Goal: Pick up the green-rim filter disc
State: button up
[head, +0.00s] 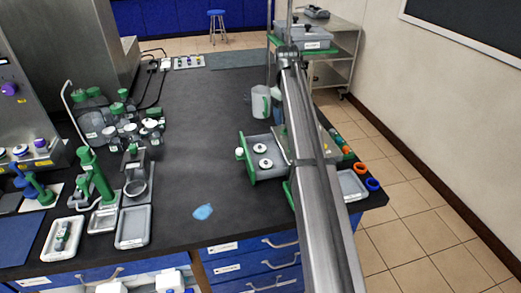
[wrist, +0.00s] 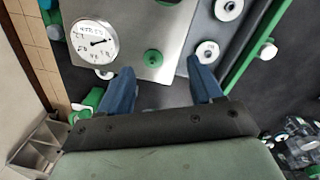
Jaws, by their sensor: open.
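My gripper (wrist: 160,80) shows in the wrist view with its two blue fingers apart and nothing between them. It hangs over a metal plate (wrist: 134,22) that carries a round gauge and a small green round part (wrist: 153,57). White discs lie to the right of the fingers: one near the right fingertip (wrist: 207,51) and one farther off (wrist: 229,8). In the head view two white discs (head: 260,148) (head: 265,163) lie on a grey tray (head: 258,172) with green ends. I cannot make out a green rim on any disc. My arm hides the gripper in the head view.
A green rail (wrist: 252,45) runs along the tray's side in the wrist view. A jug (head: 261,103) stands behind the tray. Orange and blue rings (head: 360,169) lie right of my arm. Green-capped bottles (head: 118,108) stand at the left. The middle of the black bench (head: 195,150) is clear.

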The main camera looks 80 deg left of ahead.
jog(key=r+n, duration=0.1)
jog(key=r, duration=0.1)
send_over(260, 146)
jog(key=shift+g, duration=0.4)
notch_tip(260, 146, down, 14)
jog(key=shift+f, duration=0.1)
jog(key=shift+c, duration=0.2)
jog(key=c, duration=0.7)
